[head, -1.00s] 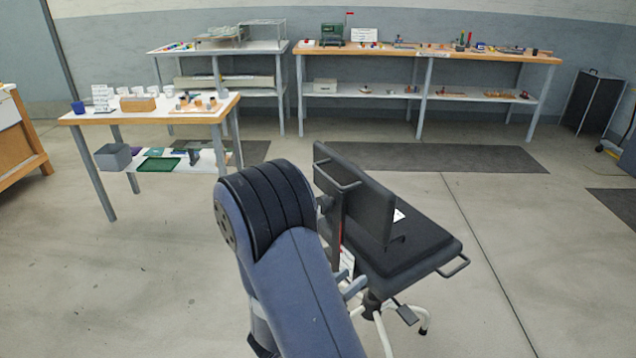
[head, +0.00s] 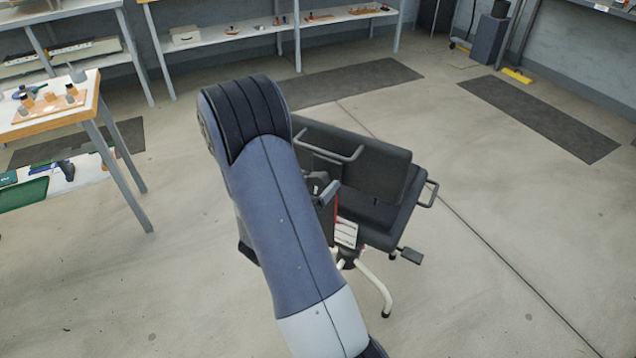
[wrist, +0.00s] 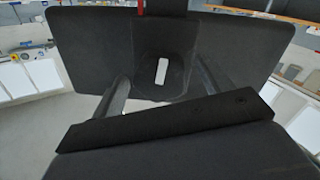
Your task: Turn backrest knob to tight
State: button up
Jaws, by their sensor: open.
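The dark chair's backrest (head: 375,172) stands right of my arm in the head view, above its seat (head: 385,222). In the wrist view, a dark rounded piece with a white mark (wrist: 162,71) sits in front of broad dark panels; it looks like the backrest knob, but I cannot be sure. My gripper (wrist: 162,77) is open, its two grey fingers on either side of this piece. No contact is clear. In the head view my arm hides most of the area behind the backrest, and the knob's setting cannot be read.
A white label (head: 345,233) is on the chair near a red strip. A pale chair leg (head: 375,287) and a small pedal (head: 411,256) stick out below. A table (head: 50,120) stands at left. The floor at right is clear, with a dark mat (head: 540,115).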

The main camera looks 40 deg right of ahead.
jog(key=shift+w+d, duration=0.15)
jog(key=shift+d, duration=0.3)
jog(key=shift+c, duration=0.4)
jog(key=c, duration=0.9)
